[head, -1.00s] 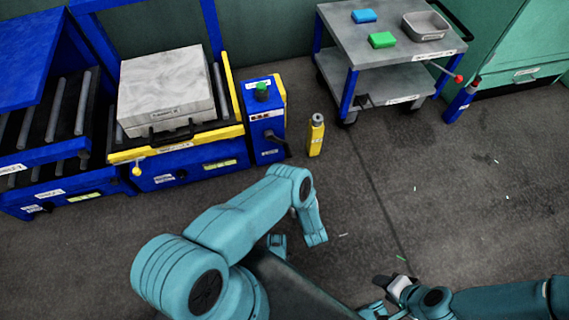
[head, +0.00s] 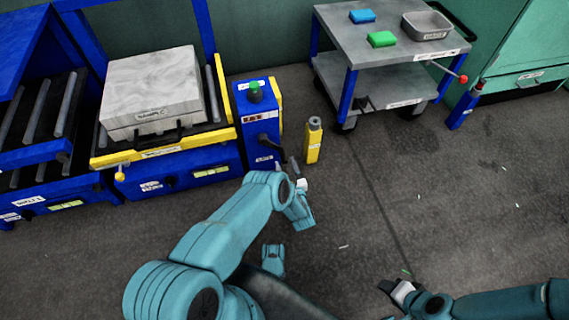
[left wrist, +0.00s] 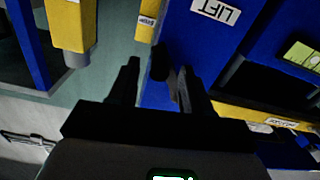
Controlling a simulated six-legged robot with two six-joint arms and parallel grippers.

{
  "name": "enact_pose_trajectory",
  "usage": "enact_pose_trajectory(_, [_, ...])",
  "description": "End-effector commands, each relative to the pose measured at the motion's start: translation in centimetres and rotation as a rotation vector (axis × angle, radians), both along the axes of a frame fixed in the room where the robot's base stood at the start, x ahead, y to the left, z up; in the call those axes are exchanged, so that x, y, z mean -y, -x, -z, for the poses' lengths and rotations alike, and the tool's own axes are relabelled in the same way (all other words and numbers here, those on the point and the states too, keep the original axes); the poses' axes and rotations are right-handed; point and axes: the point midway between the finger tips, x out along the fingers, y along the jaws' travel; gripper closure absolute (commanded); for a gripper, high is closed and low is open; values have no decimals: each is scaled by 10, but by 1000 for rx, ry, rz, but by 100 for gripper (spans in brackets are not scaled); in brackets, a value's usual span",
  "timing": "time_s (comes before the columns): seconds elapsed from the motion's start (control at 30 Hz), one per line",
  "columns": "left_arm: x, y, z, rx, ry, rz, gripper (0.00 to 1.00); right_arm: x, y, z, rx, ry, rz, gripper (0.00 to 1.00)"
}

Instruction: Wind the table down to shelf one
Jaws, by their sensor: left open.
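A blue-framed press at the left has a roller table with a yellow front rail (head: 165,150). A pale mottled block (head: 150,88) with a dark handle lies on the table. Beside it stands a blue box (head: 257,112) with a green button on top; a label reading LIFT (left wrist: 215,10) shows on blue in the left wrist view. A dark crank (head: 272,143) sticks out of the box, and its grip (left wrist: 160,62) lies between my open left fingers in the left wrist view. My left gripper (head: 292,172) is at the box's lower right. My right gripper (head: 396,288) is low, away from the press; its jaw state is unclear.
A yellow post (head: 313,140) stands just right of the box. A grey cart (head: 375,55) at the back right carries blue and green blocks and a grey tray. Another roller rack (head: 35,130) stands at far left. The floor at right is mostly clear.

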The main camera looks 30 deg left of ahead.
Motion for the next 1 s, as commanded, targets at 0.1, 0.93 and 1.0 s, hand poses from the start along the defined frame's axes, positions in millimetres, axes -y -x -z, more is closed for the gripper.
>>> enact_pose_trajectory(0.1, [-12,-11,2,2,1,-1,52,1,-5,9,17,3,2,52])
enact_pose_trajectory(0.93, [-20,-17,0,2,4,-2,100,2,-8,10,27,5,3,52])
enact_pose_trajectory(1.0, [-21,-17,-1,7,7,-2,100,2,-8,10,27,5,3,52])
